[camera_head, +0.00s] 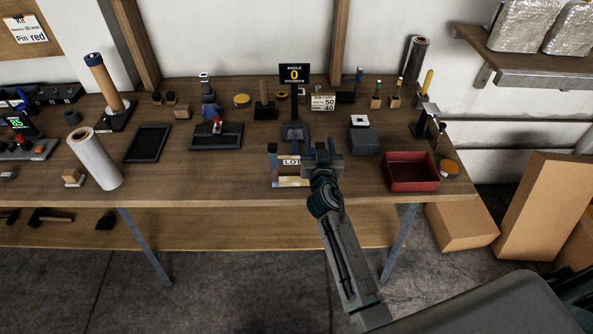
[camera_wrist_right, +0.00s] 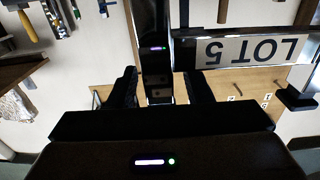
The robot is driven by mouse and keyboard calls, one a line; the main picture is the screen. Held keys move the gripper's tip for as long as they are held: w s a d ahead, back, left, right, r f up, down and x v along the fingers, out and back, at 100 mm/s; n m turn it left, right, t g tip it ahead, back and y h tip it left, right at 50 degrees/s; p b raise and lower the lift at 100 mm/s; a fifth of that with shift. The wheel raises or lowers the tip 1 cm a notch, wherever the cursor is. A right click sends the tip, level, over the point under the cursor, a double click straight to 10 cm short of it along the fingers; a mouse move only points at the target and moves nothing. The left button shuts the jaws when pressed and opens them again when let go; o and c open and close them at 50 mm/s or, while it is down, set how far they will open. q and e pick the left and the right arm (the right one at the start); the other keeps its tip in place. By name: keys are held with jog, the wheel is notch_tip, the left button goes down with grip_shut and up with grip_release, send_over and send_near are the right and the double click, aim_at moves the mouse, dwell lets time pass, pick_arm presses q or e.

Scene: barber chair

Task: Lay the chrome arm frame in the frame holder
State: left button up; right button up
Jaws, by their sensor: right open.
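The chrome arm frame (camera_head: 273,166) stands at the front middle of the bench, with a white LOT label inside it. In the right wrist view its mirror-like bar (camera_wrist_right: 157,60) lies between my finger tips, and the label (camera_wrist_right: 250,50) reads LOT 5 upside down. My right gripper (camera_head: 322,155) is open at the frame's right side; its two dark fingers (camera_wrist_right: 160,88) stand on either side of the bar. I cannot tell if they touch it. Behind it a dark stand (camera_head: 295,131) sits below the ANGLE 0 display; I cannot tell if this is the frame holder. My left gripper is out of view.
A red tray (camera_head: 411,172) and a grey block (camera_head: 364,141) are to the right. A dark fixture with a red part (camera_head: 216,135), a black tray (camera_head: 148,144) and a white roll (camera_head: 95,158) are to the left. Bare bench (camera_head: 215,175) lies left of the frame.

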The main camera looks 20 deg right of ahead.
jog(key=shift+c, duration=0.4)
grip_shut()
jog(key=shift+r, duration=0.1)
dwell(0.8)
